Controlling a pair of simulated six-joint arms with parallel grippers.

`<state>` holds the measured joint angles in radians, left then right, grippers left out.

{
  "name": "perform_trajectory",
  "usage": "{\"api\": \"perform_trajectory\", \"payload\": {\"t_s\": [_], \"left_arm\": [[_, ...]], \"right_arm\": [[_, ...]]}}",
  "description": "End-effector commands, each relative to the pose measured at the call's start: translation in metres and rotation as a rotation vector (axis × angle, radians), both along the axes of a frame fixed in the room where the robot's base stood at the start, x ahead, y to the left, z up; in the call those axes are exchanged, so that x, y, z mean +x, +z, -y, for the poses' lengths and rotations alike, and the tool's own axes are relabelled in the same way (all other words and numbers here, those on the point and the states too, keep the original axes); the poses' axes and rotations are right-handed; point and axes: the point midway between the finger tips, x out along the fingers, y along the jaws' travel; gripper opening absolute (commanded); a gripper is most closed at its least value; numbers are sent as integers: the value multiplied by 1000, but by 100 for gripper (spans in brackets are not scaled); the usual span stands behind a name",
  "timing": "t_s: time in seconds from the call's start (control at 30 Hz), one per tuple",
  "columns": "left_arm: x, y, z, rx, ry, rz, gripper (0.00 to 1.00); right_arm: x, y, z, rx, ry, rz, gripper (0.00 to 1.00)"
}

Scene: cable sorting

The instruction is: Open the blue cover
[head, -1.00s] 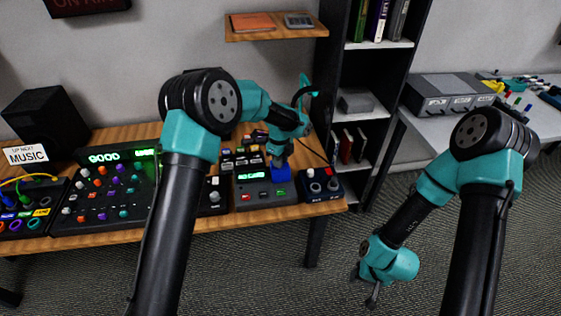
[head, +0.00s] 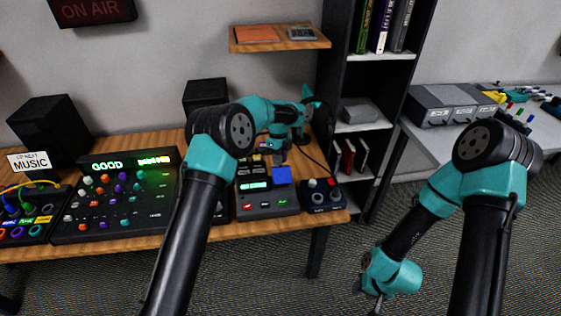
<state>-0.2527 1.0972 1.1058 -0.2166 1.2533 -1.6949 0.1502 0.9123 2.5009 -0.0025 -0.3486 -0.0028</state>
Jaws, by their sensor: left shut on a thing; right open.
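The blue cover (head: 282,174) is on the right part of the small grey device (head: 268,205) with a green-lit display and red and green buttons. Its flat face shows as a blue square; its exact tilt is hard to tell. My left gripper (head: 277,160) is at the cover's far, upper edge and is shut on it; the fingertips are small and partly hidden. My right gripper (head: 376,294) hangs low over the floor, away from the table, open and empty.
A mixer panel (head: 125,205) with knobs stands left of my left arm. A small dark box (head: 322,194) with knobs sits right of the device, near the table's right edge. Speakers (head: 48,128) and a bookcase (head: 365,110) stand behind.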

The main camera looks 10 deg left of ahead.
Motion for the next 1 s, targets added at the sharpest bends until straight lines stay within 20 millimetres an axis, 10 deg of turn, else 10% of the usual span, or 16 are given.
{"api": "perform_trajectory", "payload": {"t_s": [0.5, 0.53, 0.7, 1.0], "left_arm": [[2, -3, 0, 0, -1, -1, 0], [2, -4, 0, 0, -1, -1, 25], [2, -3, 0, 0, -1, -1, 41], [2, -2, 0, 0, 0, -1, 48]], "right_arm": [[0, 0, 0, 0, 0, 0, 43], [0, 0, 0, 0, 0, 0, 43], [0, 0, 0, 0, 0, 0, 43], [0, 0, 0, 0, 0, 0, 43]]}}
